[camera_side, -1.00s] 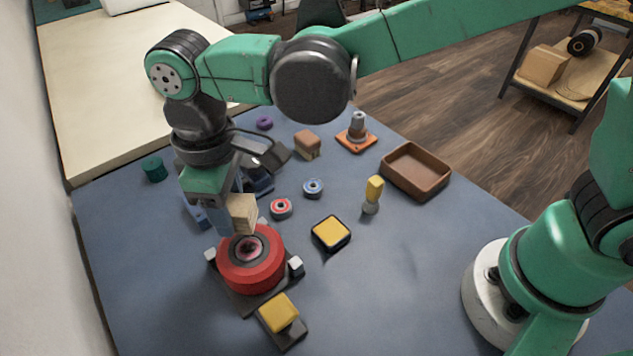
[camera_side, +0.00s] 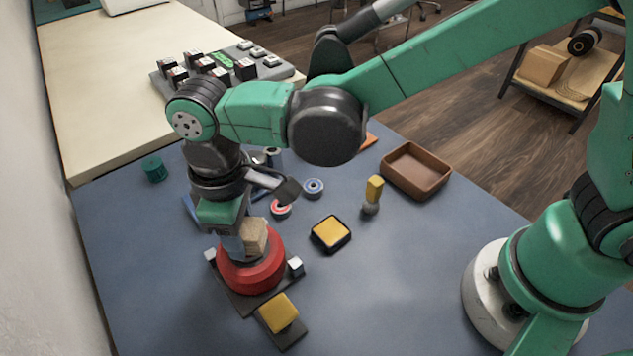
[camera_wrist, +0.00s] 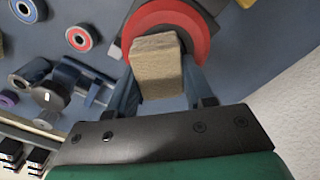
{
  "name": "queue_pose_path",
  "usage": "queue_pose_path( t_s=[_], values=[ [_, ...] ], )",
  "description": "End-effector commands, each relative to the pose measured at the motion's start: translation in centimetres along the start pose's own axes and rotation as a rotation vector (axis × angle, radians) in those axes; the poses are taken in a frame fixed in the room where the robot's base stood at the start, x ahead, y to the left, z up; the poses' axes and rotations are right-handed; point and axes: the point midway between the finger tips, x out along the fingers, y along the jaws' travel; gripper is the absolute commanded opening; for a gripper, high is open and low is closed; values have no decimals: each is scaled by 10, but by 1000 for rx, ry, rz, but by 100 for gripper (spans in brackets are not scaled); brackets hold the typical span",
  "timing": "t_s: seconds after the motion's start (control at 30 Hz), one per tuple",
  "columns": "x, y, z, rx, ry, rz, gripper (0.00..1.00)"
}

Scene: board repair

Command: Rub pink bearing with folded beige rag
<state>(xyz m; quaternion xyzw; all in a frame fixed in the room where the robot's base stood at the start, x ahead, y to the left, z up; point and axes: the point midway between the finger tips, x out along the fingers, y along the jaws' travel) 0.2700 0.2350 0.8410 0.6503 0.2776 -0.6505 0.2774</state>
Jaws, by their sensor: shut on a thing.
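The folded beige rag (camera_side: 256,234) is held between the fingers of my gripper (camera_side: 243,240), which is shut on it. In the wrist view the rag (camera_wrist: 157,68) sits between the two blue-grey fingers (camera_wrist: 160,84). It is over the middle of the red wheel (camera_side: 250,277), which lies flat in a dark fixture with grey clamp blocks. The wheel's red rim also shows in the wrist view (camera_wrist: 190,15). The pink bearing at the wheel's centre is hidden behind rag and gripper. The rag appears to be down at the hub; contact cannot be seen clearly.
A yellow-topped block (camera_side: 278,311) stands just in front of the fixture. A yellow pad (camera_side: 331,233), a red bearing (camera_side: 280,209) and a blue bearing (camera_side: 313,187) lie to the right. A brown tray (camera_side: 415,171) is farther off. A green cylinder (camera_side: 153,168) stands at left.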

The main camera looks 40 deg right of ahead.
Motion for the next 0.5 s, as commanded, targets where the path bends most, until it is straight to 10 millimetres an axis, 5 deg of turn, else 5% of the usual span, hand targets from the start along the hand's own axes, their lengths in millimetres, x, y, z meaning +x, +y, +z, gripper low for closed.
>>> queue_pose_path(
  t_s=[0.17, 0.5],
  values=[
    [0, 12, -11, 1, 0, 0, 0],
    [-40, 11, -10, -1, 0, 0, 0]
  ],
)
